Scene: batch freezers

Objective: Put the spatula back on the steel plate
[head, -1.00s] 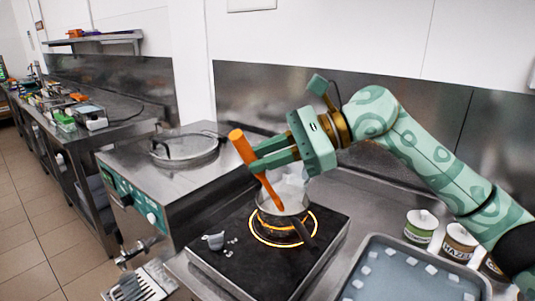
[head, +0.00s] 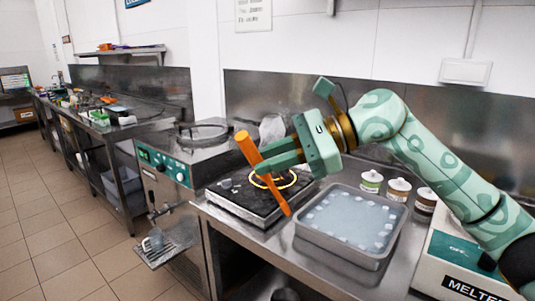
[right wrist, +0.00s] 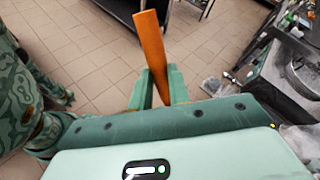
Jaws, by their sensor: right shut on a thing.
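The orange spatula (head: 247,148) is in my right gripper (head: 262,166), shut around it. It is held tilted, its upper end to the left and its lower end pointing down right in front of the cooker. In the right wrist view the spatula (right wrist: 152,45) sticks out from between the fingers of the right gripper (right wrist: 158,88), over the floor. I cannot tell for certain which surface is the steel plate; the steel worktop (head: 232,232) is below.
A black cooker (head: 232,203) with a glowing ring stands behind the spatula; my gripper hides part of it. A tray (head: 305,232) with white cubes, several jars (head: 371,181) and a white melter (head: 450,262) are to the right. A batch freezer (head: 165,165) stands left.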

